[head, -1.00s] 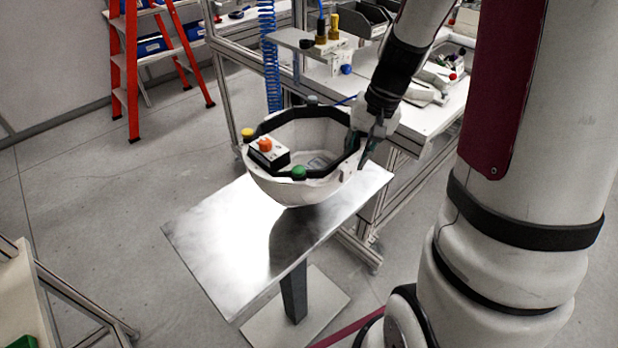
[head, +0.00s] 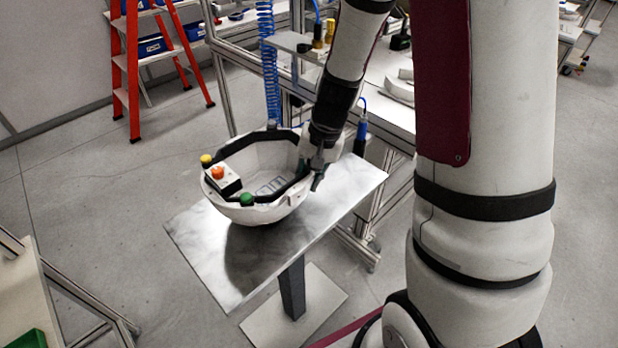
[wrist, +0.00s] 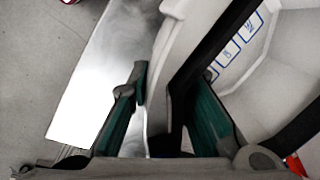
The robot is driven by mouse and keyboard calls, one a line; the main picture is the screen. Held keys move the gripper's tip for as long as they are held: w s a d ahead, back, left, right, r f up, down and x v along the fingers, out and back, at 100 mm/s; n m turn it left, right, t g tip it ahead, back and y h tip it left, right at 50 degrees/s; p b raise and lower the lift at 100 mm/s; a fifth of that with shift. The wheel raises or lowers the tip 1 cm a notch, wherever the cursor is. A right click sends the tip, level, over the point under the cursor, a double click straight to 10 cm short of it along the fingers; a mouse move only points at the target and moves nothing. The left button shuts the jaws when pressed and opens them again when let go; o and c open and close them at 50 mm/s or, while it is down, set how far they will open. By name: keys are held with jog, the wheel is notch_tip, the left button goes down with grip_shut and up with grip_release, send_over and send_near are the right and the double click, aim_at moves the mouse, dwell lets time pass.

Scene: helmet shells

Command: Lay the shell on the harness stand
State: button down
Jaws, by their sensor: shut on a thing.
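The shell (head: 262,207) is a white, faceted open bowl with a black band inside its rim. It carries yellow, green and dark knobs and a small box with an orange-red button (head: 218,173). My gripper (head: 314,178) is shut on the shell's right wall, one finger on each side. In the wrist view my gripper (wrist: 172,90) has the shell's wall (wrist: 173,60) between its green-padded fingers. The shell is over the left part of the shiny metal plate (head: 345,190) on a post, seemingly the stand. Its shadow lies below it; a gap under it is hard to judge.
A workbench frame (head: 227,85) with a blue coiled hose (head: 268,60) stands behind the plate. An orange stepladder (head: 132,70) is at the back left. A pale table edge (head: 25,290) is at the lower left. The plate's right part is clear.

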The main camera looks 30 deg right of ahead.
jog(key=shift+f, duration=0.1)
jog(key=c, duration=1.4)
grip_release()
jog(key=shift+c, duration=0.2)
jog(key=v, duration=1.1)
jog(key=s+a+r+n+t+h, duration=0.1)
jog(key=s+a+r+n+t, duration=0.1)
jog(key=s+r, duration=0.5)
jog(key=s+a+r+n+t+h, duration=0.1)
jog(key=s+a+r+n+t, duration=0.1)
jog(key=s+a+r+n, duration=0.2)
jog(key=s+r+n, duration=0.1)
jog(key=s+r, duration=0.2)
jog(key=s, duration=0.2)
jog(key=shift+s, duration=0.2)
jog(key=shift+r, duration=0.15)
